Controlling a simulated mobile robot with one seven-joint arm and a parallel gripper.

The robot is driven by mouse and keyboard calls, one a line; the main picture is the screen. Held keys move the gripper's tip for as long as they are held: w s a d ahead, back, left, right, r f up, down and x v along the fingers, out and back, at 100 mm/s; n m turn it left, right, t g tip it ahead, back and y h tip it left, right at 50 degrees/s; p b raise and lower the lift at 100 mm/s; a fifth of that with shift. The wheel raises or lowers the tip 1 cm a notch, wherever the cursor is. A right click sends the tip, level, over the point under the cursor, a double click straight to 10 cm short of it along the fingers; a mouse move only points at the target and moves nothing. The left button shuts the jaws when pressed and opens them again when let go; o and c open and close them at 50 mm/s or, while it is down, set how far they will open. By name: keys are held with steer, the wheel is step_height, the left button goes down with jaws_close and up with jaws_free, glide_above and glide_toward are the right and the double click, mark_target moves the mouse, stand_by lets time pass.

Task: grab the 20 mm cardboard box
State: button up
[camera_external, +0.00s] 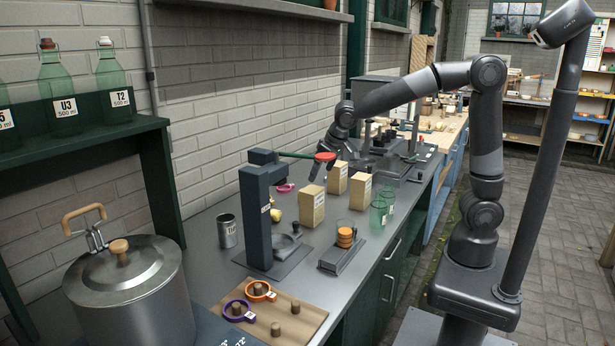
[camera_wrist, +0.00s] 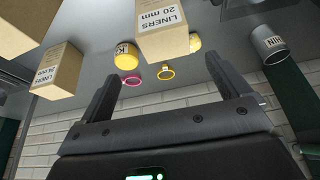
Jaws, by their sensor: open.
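The 20 mm cardboard box (camera_wrist: 163,30) is a tan carton labelled "LINERS 20 mm". In the wrist view it is at the top centre, beyond my open fingertips and between their lines. It appears to be the nearest of the cartons (camera_external: 312,207) in the outside view, though its label is too small to read there. My gripper (camera_wrist: 165,78) is open and empty, with both fingers apart.
A "LINERS 24 mm" carton (camera_wrist: 58,72) and another carton (camera_wrist: 18,25) stand left in the wrist view. A dark press (camera_external: 257,215) with a green lever stands beside the cartons. Green glasses (camera_external: 378,212) and a metal tin (camera_external: 227,230) are on the counter.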

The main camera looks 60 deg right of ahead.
mark_target(312, 189)
steer(key=x, duration=1.1)
steer(key=shift+a, duration=0.35)
steer(key=c, duration=1.2)
